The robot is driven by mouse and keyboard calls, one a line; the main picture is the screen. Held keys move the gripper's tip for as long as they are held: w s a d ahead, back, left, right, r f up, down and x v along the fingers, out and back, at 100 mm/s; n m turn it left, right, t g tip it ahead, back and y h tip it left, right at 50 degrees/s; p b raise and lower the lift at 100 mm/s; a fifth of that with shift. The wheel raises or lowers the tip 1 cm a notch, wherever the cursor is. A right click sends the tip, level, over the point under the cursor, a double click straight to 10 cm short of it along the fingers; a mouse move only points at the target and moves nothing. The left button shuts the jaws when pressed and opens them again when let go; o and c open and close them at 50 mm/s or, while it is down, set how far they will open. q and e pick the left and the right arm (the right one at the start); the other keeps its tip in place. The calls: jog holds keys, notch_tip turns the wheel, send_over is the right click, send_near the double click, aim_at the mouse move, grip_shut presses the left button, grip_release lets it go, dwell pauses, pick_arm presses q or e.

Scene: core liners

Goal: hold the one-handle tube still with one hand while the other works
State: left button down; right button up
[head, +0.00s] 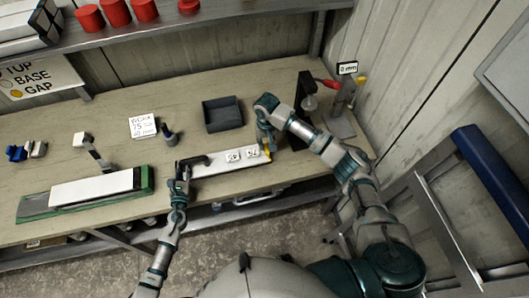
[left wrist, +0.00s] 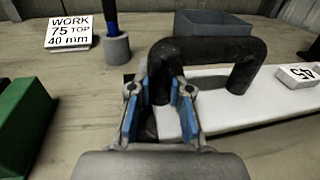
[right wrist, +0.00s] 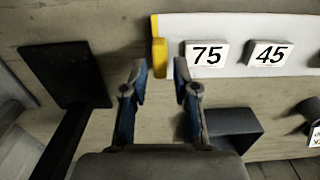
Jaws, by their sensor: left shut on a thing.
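The one-handle tube (head: 215,166) is a long white piece lying on the bench, with a black handle (left wrist: 207,50) at its left end and a yellow end (right wrist: 159,48) at its right. Tags reading 75 (right wrist: 207,54) and 45 (right wrist: 269,54) sit on it. My left gripper (head: 183,171) is shut on the near leg of the black handle; it also shows in the left wrist view (left wrist: 160,100). My right gripper (head: 265,140) is open and empty by the yellow end; its fingers show apart in the right wrist view (right wrist: 160,75).
A grey open box (head: 222,126) stands behind the tube. A card reading WORK 75 TOP 40 mm (left wrist: 69,33) and a small holder (left wrist: 116,48) stand to its left. Another white length (head: 95,188) lies in a green tray (head: 35,204). A dark stand (head: 305,90) is at the right.

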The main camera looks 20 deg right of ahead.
jog(key=shift+f, duration=1.1)
grip_shut()
jog(key=shift+d, duration=2.45)
notch_tip(320, 180, up, 6)
dwell(0.8)
